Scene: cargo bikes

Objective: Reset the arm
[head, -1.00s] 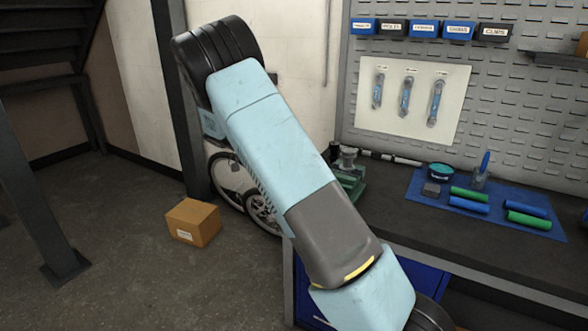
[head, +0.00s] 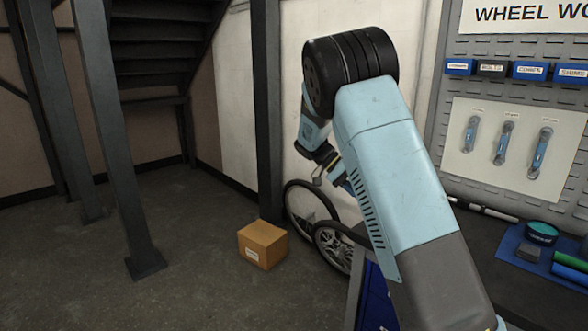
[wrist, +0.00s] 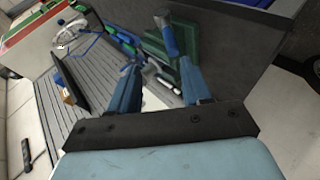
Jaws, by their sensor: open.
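My arm is folded up, with its large pale blue link crossing the right half of the head view. My gripper (head: 318,174) shows small behind the arm's black joint in the head view, partly hidden by it. In the wrist view my gripper (wrist: 150,68) has its two blue fingers spread apart with nothing between them. Beyond the fingers, the wrist view shows a grey slatted surface (wrist: 70,100) and a dark green object (wrist: 190,72), both apart from the fingers as far as I can tell.
A cardboard box (head: 263,244) sits on the floor beside a dark post (head: 268,120). Bicycle wheels (head: 335,243) stand behind my arm. A workbench with a blue mat (head: 508,240) is at the right, under a pegboard (head: 450,85). Floor at the left is open between posts.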

